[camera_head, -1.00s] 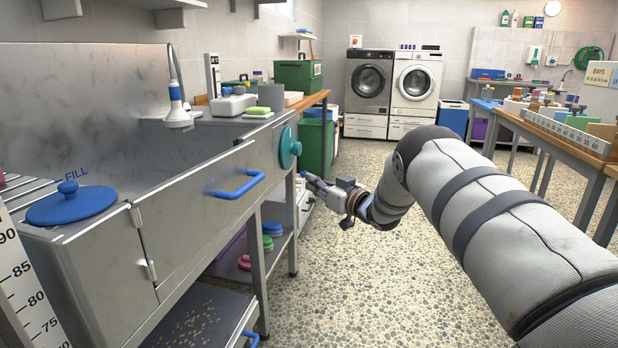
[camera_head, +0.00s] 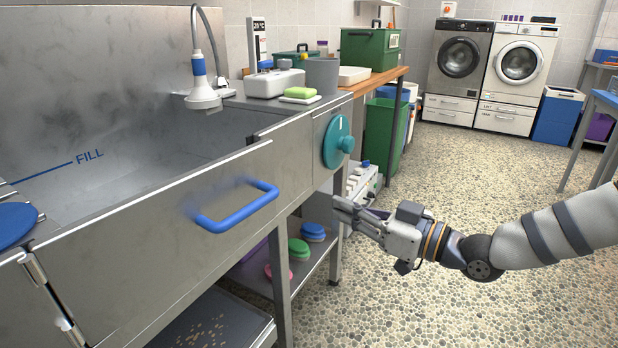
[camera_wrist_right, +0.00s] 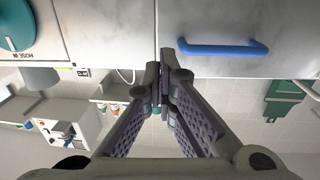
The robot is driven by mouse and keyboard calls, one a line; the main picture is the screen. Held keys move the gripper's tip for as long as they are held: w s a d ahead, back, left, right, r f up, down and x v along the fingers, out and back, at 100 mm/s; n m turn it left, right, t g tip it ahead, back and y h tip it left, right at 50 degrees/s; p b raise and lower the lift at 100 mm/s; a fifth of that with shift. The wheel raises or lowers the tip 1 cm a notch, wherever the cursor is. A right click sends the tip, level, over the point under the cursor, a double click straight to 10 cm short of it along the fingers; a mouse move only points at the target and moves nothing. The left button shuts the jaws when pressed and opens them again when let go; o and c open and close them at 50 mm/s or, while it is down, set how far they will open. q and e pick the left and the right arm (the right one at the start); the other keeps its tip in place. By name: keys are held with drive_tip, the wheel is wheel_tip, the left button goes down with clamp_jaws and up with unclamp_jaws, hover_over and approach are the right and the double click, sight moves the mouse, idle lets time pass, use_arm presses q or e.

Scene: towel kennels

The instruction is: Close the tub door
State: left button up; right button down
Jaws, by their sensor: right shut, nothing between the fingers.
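The tub door (camera_head: 165,215) is a flat grey steel panel with a blue bar handle (camera_head: 238,208), hinged at its left end on the steel tub (camera_head: 120,150). Its free right edge looks slightly proud of the fixed front panel (camera_head: 302,160); the exact gap is unclear. My right gripper (camera_head: 342,208) is shut and empty, right of the door and apart from the handle, its fingers pointing left. In the right wrist view, the shut fingertips (camera_wrist_right: 161,80) appear near the seam between the door (camera_wrist_right: 225,20) and the fixed panel. My left gripper is out of view.
A teal round knob (camera_head: 333,142) sticks out of the fixed panel above my right gripper. A lower shelf (camera_head: 312,255) holds coloured lids. A green bin (camera_head: 383,135) stands behind. The pebbled floor (camera_head: 450,185) right of the tub is open.

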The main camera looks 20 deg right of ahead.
sight(272, 183)
drive_tip(key=b+x, duration=0.2)
drive_tip(key=x, duration=1.2)
drive_tip(key=shift+s+a+r+b, duration=0.1)
drive_tip(key=shift+a+b, duration=0.05)
drive_tip(key=shift+b, duration=0.25)
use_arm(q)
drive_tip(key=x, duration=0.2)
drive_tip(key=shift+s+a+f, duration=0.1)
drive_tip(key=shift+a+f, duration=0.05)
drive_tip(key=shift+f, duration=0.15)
use_arm(e)
drive_tip(key=shift+r, duration=0.1)
